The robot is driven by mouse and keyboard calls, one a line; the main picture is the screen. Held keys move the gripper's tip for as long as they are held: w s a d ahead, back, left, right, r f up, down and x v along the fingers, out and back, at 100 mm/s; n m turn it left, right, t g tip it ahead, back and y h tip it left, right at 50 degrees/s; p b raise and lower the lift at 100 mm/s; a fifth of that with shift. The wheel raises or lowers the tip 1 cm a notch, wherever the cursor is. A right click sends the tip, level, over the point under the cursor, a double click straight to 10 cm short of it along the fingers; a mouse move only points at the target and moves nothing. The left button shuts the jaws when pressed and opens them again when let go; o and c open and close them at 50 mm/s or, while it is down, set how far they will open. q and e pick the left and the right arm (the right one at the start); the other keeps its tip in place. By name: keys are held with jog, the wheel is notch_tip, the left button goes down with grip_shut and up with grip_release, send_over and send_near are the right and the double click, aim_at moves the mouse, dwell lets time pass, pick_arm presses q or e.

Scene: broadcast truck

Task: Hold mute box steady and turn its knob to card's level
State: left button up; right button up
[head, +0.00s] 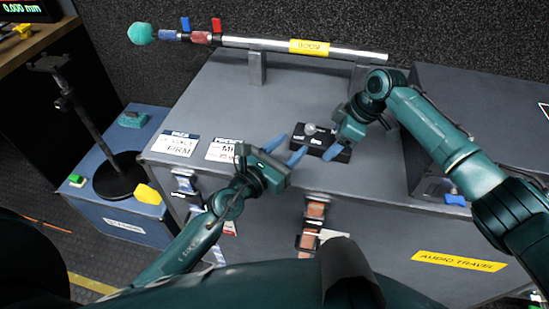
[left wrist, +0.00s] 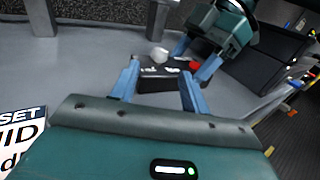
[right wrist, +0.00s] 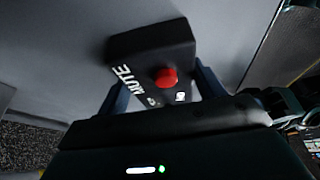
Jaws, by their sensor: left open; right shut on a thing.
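The black mute box (head: 314,141) lies on the grey case top. Its pale round knob (head: 310,128) is toward its left end. In the left wrist view, the knob (left wrist: 158,55) and a red button (left wrist: 194,66) show on top. My right gripper (head: 335,142) is shut on the box's right end; its fingers flank the box around the red button (right wrist: 166,77) in the right wrist view. My left gripper (head: 288,148) is open and empty, just left of the box and apart from the knob. A white card (head: 224,150) lies left, partly hidden by my left gripper.
Another white card (head: 175,143) lies further left on the case. A metal tube with a yellow label (head: 309,47) rests on stands at the back. A dark sloped unit (head: 470,120) stands right. A black stand (head: 118,178) is on the blue case at left.

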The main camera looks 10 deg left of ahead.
pick_arm(q)
jog(key=v, duration=0.5)
jog(key=shift+s+a, duration=0.2)
jog(key=shift+s, duration=0.15)
pick_arm(e)
jog(key=o, duration=1.2)
